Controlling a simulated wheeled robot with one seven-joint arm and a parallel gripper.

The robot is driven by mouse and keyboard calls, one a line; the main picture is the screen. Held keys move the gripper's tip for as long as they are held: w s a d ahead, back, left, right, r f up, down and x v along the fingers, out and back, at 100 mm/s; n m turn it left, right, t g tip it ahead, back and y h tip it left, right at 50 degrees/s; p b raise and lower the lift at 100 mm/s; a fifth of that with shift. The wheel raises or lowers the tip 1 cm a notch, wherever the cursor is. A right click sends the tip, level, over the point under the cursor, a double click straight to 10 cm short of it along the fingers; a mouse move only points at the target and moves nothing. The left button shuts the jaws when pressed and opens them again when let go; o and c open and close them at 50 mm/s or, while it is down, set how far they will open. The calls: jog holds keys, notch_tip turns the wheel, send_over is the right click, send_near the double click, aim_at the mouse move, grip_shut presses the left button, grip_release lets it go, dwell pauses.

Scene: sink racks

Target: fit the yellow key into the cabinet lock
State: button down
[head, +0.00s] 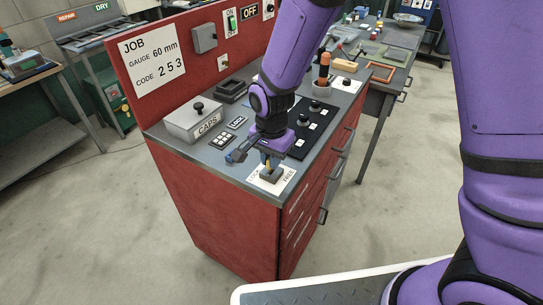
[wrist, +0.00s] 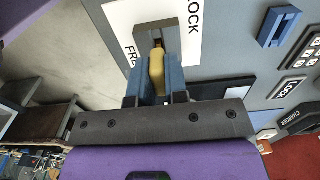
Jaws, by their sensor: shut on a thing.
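My gripper (head: 268,158) is at the near corner of the cabinet top, pointing down over the cabinet lock (head: 271,176). The lock is a small grey block on a white plate marked LOCK and FREE. In the wrist view, my gripper's blue fingers (wrist: 154,78) are shut on the yellow key (wrist: 157,68). The key points toward the dark slot in the grey lock block (wrist: 172,35), its front end at the opening. I cannot tell how deep it is. The key shows only as a small yellow bit in the head view (head: 268,163).
A keypad (head: 222,140), a LOCK label (head: 237,122) and a grey CAPS box (head: 198,120) stand left of my gripper. A blue piece (wrist: 278,27) lies near the lock plate. A black panel (head: 308,130) with knobs is to the right. The red back panel (head: 190,65) rises behind.

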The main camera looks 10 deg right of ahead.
jog(key=shift+f, duration=0.6)
jog(key=c, duration=1.1)
grip_release()
jog(key=shift+o, duration=0.2)
notch_tip(320, 180, up, 11)
jog(key=shift+f, duration=0.1)
